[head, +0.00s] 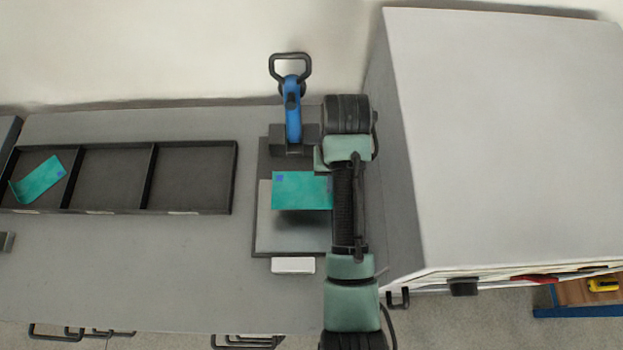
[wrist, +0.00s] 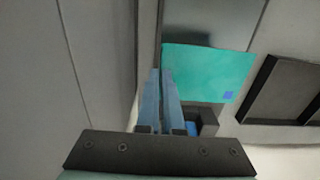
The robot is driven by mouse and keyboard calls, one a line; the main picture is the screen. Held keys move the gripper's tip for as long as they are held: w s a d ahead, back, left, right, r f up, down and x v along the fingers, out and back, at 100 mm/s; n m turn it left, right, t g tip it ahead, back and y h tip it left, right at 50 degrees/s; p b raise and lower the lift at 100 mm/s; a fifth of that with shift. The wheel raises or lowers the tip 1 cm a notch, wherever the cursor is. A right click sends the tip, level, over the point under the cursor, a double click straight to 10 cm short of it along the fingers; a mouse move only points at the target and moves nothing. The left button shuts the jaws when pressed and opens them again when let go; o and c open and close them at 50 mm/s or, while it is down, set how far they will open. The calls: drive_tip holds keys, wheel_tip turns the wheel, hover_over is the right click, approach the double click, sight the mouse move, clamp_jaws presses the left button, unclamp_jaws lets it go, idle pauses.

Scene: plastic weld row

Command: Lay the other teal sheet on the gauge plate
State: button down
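A teal sheet (head: 298,190) with a small blue square at one corner hangs flat over the gauge plate (head: 290,238), with a dark shadow below it. In the wrist view the same sheet (wrist: 210,72) has its edge at the fingertips of my gripper (wrist: 163,72). The two fingers are close together and appear shut on that edge. In the head view my arm hides the gripper and the sheet's right end. Another teal sheet (head: 40,180) lies askew in the left compartment of the black tray (head: 192,212).
A blue-handled toggle clamp (head: 292,110) stands at the back of the gauge plate. A large grey cabinet (head: 500,140) rises close to the right of my arm. The tray's other compartments are empty. The bench (head: 130,260) in front of the tray is mostly clear.

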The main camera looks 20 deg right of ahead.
wheel_tip(320, 180, down, 8)
drive_tip(key=shift+r, duration=0.1)
idle(0.4)
drive_tip(key=c, duration=1.1)
unclamp_jaws()
wheel_tip(320, 180, up, 12)
drive_tip(key=shift+r+p, duration=0.1)
drive_tip(key=shift+p, duration=0.35)
